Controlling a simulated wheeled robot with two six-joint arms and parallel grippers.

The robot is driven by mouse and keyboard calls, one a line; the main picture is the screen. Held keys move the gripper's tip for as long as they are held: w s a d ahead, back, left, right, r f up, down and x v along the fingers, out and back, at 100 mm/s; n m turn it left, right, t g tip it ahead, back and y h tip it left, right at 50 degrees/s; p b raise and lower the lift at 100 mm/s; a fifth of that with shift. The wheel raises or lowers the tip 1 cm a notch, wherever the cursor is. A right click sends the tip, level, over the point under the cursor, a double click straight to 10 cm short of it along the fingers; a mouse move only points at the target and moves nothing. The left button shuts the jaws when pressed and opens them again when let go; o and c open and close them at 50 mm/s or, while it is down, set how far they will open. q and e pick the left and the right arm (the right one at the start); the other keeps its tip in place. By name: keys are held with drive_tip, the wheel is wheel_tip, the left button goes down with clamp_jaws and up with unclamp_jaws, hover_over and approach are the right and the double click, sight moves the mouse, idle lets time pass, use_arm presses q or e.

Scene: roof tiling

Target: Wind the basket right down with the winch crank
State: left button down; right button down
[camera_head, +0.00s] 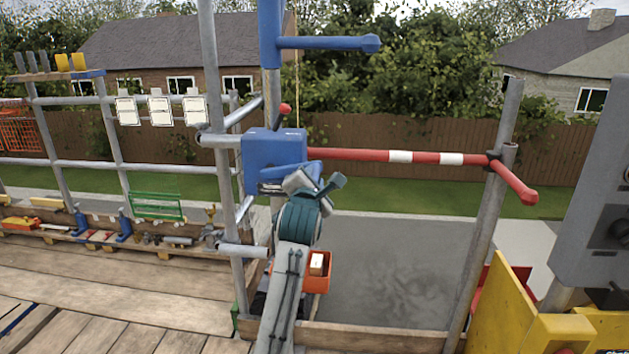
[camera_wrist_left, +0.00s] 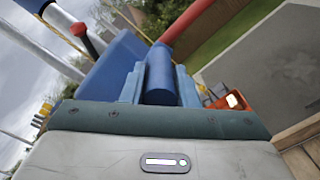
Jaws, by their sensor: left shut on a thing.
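The blue winch box (camera_head: 274,148) is fixed to the upright pole, and its blue crank (camera_head: 303,168) sits on the near side. My left gripper (camera_head: 303,181) is at the crank, partly hidden by my own wrist. In the left wrist view the left gripper (camera_wrist_left: 160,88) is shut on the blue crank handle (camera_wrist_left: 160,72). The orange basket (camera_head: 317,272) shows below the winch, partly behind my arm, with a pale block inside. It also shows in the left wrist view (camera_wrist_left: 236,102). I cannot tell its height above the ground. My right gripper is not in view.
A red and white barrier bar (camera_head: 420,157) runs right from near the winch. A red-tipped lever (camera_wrist_left: 80,32) stands beside the winch box. Scaffold poles and a yellow guard (camera_head: 515,300) frame the opening. Plank decking (camera_head: 110,290) lies left.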

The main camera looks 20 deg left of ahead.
use_arm(q)
drive_tip(key=shift+r, duration=0.15)
drive_tip(key=c, duration=1.3)
unclamp_jaws()
drive_tip(key=shift+a, duration=0.15)
drive_tip(key=shift+o, duration=0.9)
drive_tip(key=shift+a, duration=0.15)
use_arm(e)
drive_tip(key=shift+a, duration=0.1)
use_arm(q)
drive_tip(key=shift+s+d+f, duration=0.2)
drive_tip(key=shift+s+d, duration=0.05)
drive_tip(key=shift+s, duration=0.05)
drive_tip(key=b+v, duration=0.1)
drive_tip(key=v, duration=0.9)
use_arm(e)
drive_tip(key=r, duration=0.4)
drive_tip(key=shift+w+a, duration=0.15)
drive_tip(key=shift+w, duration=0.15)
use_arm(q)
drive_tip(key=shift+s, duration=0.1)
